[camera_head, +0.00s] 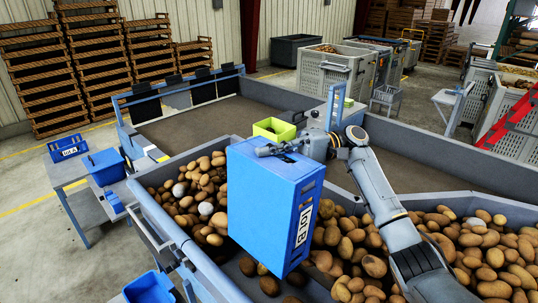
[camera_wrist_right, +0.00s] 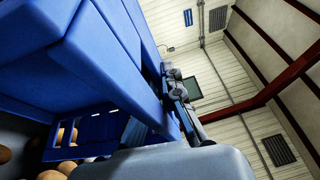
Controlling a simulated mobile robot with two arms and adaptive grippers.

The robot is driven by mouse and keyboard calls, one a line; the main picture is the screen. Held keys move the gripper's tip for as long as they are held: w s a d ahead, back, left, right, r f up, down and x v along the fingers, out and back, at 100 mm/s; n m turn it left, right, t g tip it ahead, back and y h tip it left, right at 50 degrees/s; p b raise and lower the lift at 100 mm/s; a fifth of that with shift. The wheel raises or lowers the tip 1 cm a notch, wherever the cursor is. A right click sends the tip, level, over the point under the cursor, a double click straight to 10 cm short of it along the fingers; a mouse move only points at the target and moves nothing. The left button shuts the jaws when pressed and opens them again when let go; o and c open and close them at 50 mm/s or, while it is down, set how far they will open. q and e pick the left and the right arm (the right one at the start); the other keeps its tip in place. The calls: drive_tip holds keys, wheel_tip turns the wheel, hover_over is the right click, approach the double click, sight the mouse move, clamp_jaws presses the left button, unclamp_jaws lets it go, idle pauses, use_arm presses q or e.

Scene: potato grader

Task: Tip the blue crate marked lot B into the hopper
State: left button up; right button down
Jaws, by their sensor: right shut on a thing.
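The blue lot B crate (camera_head: 275,195) hangs over the hopper (camera_head: 160,220), turned on its side, its white label (camera_head: 303,226) reading along a steep slant. A broad flat face is toward the head camera; its open side and anything left inside are hidden there. My right gripper (camera_head: 282,148) is shut on the crate's upper edge. The crate fills the left of the right wrist view (camera_wrist_right: 95,50), with the gripper (camera_wrist_right: 180,98) against its edge. Brown potatoes (camera_head: 205,185) lie in the hopper below and around the crate. My left gripper is not in view.
A blue lot A crate (camera_head: 68,149) and another blue crate (camera_head: 105,166) stand on the left stand. A yellow-green box (camera_head: 274,129) sits behind the held crate. A blue bin (camera_head: 150,288) is at the bottom left. Pallet stacks line the back wall.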

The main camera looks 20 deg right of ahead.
drive_tip(key=shift+r, duration=0.15)
wheel_tip(320, 180, up, 5)
drive_tip(key=p, duration=0.3)
drive_tip(key=s+a+f+n+h, duration=0.1)
drive_tip(key=s+a+f+h, duration=0.1)
drive_tip(key=a, duration=0.7)
drive_tip(key=s+a+f+n+t+h, duration=0.1)
drive_tip(key=s+a+f+h, duration=0.2)
drive_tip(key=a, duration=0.6)
drive_tip(key=s+h, duration=0.2)
drive_tip(key=h, duration=0.1)
drive_tip(key=shift+s+a+f+n+h, duration=0.2)
drive_tip(key=shift+s+a+n+h, duration=0.1)
drive_tip(key=shift+a+n, duration=0.1)
drive_tip(key=shift+d, duration=0.1)
drive_tip(key=s+a+f+n+t+h, duration=0.1)
drive_tip(key=a+f+h, duration=0.3)
drive_tip(key=f, duration=0.5)
drive_tip(key=s+a+f+n+t+h, duration=0.1)
drive_tip(key=a+f+h, duration=0.3)
drive_tip(key=f, duration=0.5)
drive_tip(key=shift+s+a+f+t+h, duration=0.3)
drive_tip(key=shift+s+a+t+h, duration=0.15)
drive_tip(key=shift+s+t, duration=0.35)
